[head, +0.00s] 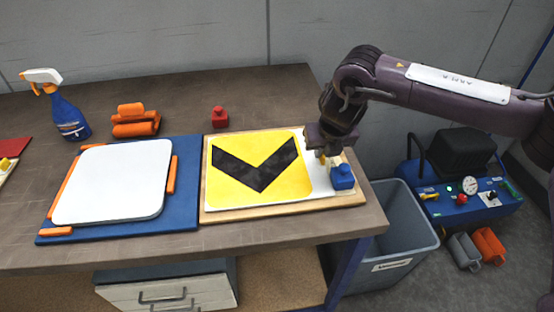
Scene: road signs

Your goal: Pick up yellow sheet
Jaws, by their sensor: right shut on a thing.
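The yellow sheet (235,185) with a black chevron lies flat on a wooden board near the middle of the table. A white backing shows along its right side. My right gripper (324,153) points down at the sheet's top right corner and is shut on its edge. The fingertips are small and partly hidden, so the exact grip is hard to see. My left gripper is not in view.
A blue block (342,177) sits on the board close to my right gripper. A white plate (115,180) with orange clamps lies on a blue board (185,210) to the left. A spray bottle (65,112), orange rolls (135,121) and a red weight (219,117) stand behind. A grey bin (400,235) stands right.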

